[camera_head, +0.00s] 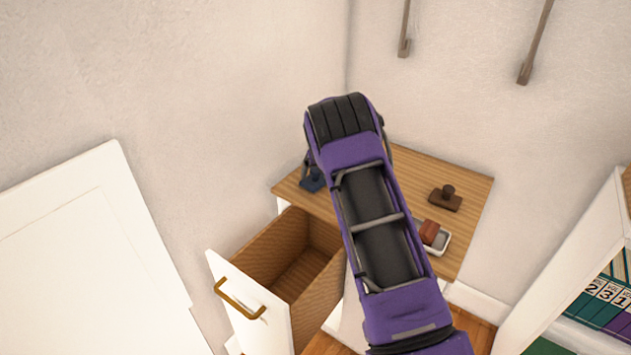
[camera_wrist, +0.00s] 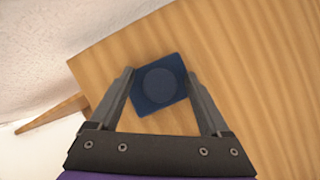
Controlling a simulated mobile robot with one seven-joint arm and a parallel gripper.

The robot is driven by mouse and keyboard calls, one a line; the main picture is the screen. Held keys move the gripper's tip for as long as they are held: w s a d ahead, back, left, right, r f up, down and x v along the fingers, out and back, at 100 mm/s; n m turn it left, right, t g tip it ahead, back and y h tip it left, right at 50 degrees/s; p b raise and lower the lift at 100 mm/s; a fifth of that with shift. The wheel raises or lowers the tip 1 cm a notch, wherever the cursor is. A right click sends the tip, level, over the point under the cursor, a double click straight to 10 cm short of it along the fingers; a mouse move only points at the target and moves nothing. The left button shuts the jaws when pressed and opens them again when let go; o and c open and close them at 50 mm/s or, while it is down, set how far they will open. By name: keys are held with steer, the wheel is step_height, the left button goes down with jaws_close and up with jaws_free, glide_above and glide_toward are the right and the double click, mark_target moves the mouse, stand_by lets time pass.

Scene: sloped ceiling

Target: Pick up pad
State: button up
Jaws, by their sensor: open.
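The pad (camera_wrist: 160,85) is a dark blue square with a darker round patch, lying on the light wood top. In the head view the blue pad (camera_head: 313,181) shows at the left part of the small table, partly covered by my gripper and arm. My gripper (camera_wrist: 159,75) is open, with one finger at each side of the pad in the wrist view. Nothing is held. Whether the fingertips are at the pad's height or above it, I cannot tell.
The wood tabletop (camera_head: 460,180) stands in a wall corner. A brown stamp (camera_head: 446,199) and a small tray (camera_head: 443,246) with a reddish block (camera_head: 430,233) are on its right side. An empty-looking drawer (camera_head: 250,310) juts out below. A shelf with binders (camera_head: 605,295) is at right.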

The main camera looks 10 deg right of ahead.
mark_target(316, 169)
jaws_close()
stand_by(0.3)
steer(key=shift+r, duration=0.1)
step_height(316, 169, up, 10)
steer(key=shift+f+p, duration=0.1)
steer(key=shift+p, duration=0.8)
